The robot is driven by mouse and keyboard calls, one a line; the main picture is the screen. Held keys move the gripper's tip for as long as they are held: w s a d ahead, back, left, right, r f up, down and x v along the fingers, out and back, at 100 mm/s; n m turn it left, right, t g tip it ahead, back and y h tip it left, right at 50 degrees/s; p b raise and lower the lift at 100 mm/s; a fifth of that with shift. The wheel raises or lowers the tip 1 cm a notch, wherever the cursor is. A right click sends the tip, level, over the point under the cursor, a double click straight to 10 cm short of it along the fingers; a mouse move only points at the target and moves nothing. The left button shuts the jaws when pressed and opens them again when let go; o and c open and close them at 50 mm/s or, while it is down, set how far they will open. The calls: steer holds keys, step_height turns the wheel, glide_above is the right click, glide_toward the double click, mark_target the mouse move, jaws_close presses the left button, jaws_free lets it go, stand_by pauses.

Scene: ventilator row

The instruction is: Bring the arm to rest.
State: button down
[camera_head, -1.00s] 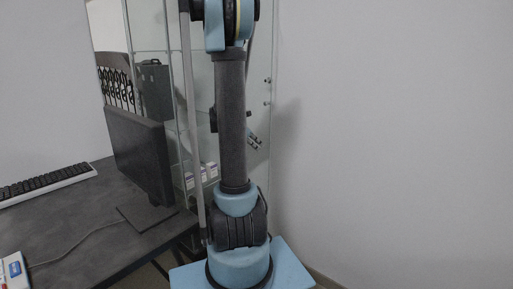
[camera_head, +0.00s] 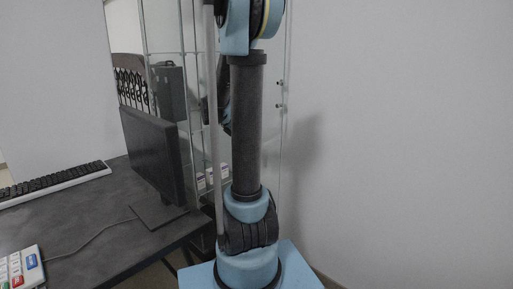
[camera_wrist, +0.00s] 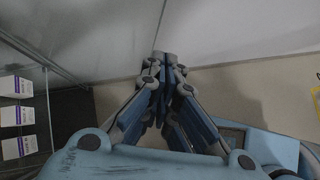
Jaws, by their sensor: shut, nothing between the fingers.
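My gripper (camera_wrist: 164,60) shows in the wrist view with its blue and grey fingers drawn together and nothing between them. It points toward the pale wall and floor, apart from any object. In the head view my blue and black arm stands upright in the middle. There my gripper is mostly hidden behind the arm, so its fingertips cannot be made out.
A glass cabinet (camera_head: 194,90) stands behind my arm, with small white boxes (camera_wrist: 18,117) on a shelf. A desk (camera_head: 110,225) at left holds a monitor (camera_head: 152,155), a keyboard (camera_head: 55,183) and a device with coloured keys (camera_head: 22,268). The wall at right is bare.

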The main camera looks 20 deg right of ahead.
steer(key=s+a+f+m+y, duration=0.3)
steer(key=s+a+m, duration=0.3)
steer(key=s, duration=0.3)
steer(key=s+a+f+m+t+y, duration=0.1)
steer(key=s+a+f+m+y, duration=0.2)
steer(key=s+a+m, duration=0.3)
steer(key=s+a+f+m+y, duration=0.3)
steer(key=s+a+m, duration=0.3)
steer(key=s, duration=0.5)
steer(key=shift+s+f+m, duration=0.35)
steer(key=shift+f+m, duration=0.05)
steer(key=shift+f, duration=0.4)
steer(key=shift+w+f, duration=0.2)
steer(key=shift+w, duration=0.25)
steer(key=shift+s, duration=0.1)
